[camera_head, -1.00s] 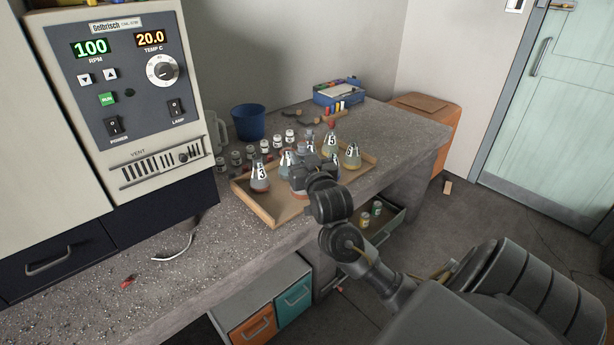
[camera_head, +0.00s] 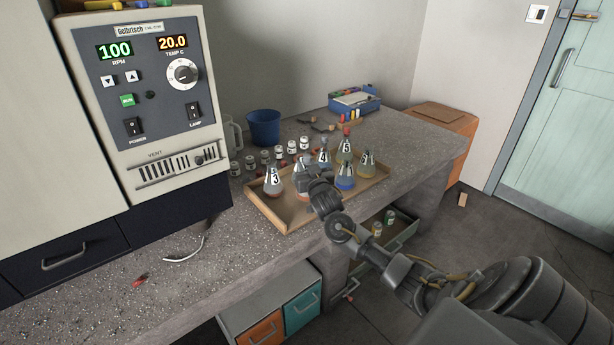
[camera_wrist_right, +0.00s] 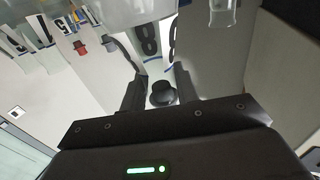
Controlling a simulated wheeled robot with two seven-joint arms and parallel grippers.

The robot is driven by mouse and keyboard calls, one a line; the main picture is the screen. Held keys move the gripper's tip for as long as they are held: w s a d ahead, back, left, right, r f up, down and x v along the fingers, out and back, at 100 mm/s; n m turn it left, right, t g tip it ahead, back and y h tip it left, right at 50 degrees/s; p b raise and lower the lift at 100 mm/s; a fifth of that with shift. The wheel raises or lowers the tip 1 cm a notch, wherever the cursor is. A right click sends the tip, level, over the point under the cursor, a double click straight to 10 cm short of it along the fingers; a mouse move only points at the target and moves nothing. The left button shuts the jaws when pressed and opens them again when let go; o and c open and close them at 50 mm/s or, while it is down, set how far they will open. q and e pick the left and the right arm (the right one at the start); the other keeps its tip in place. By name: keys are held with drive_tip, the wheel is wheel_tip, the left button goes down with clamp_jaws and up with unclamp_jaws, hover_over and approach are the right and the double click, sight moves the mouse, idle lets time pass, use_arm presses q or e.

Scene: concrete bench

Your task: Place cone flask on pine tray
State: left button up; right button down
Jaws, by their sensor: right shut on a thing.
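The pine tray (camera_head: 263,208) lies on the bench and several stoppered cone flasks show on or over it. My right gripper (camera_head: 306,181) is low over the tray's middle. It is shut on a clear flask (camera_wrist_right: 150,40) marked 8, whose dark stopper (camera_wrist_right: 162,94) shows between the fingers. My arm partly hides this flask; I cannot tell whether its base touches the tray. My left gripper is not in view.
Several small white-labelled jars (camera_head: 265,157) stand behind the tray, near a blue cup (camera_head: 263,128). A blue box (camera_head: 355,101) is at the back. A control unit (camera_head: 150,100) stands at the left.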

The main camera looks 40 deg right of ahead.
drive_tip(key=shift+w+d+f, duration=0.1)
drive_tip(key=shift+w+f, duration=0.1)
wheel_tip(320, 180, down, 2)
drive_tip(key=shift+f, duration=0.5)
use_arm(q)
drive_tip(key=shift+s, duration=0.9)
use_arm(e)
drive_tip(key=shift+f, duration=0.1)
